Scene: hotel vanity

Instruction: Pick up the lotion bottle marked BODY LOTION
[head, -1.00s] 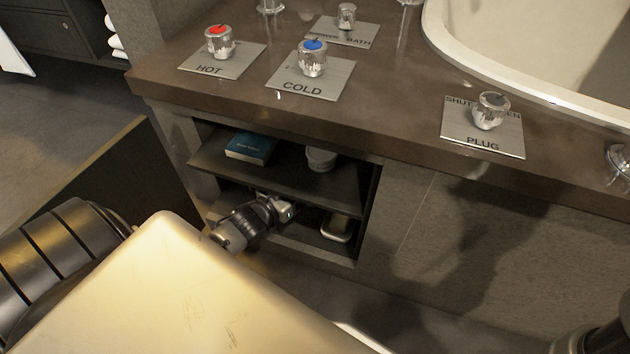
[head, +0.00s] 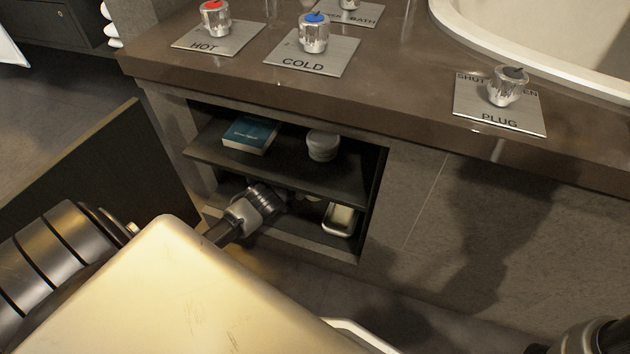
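My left gripper (head: 268,196) reaches into the lower compartment of the open cabinet under the counter. I see its dark wrist from behind; its fingers are largely hidden in shadow, so I cannot tell whether they are open or shut. Small pale shapes show just beyond it, too dim to identify. No bottle with a readable BODY LOTION label shows. My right arm shows only as a dark part at the bottom right corner; its gripper is out of view.
The upper shelf (head: 270,172) holds a blue book (head: 250,135) and a pale round jar (head: 322,146). A metal dish with a pale block (head: 341,219) stands right of my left gripper. An open dark door (head: 120,170) stands left. The counter edge (head: 270,95) overhangs the compartment.

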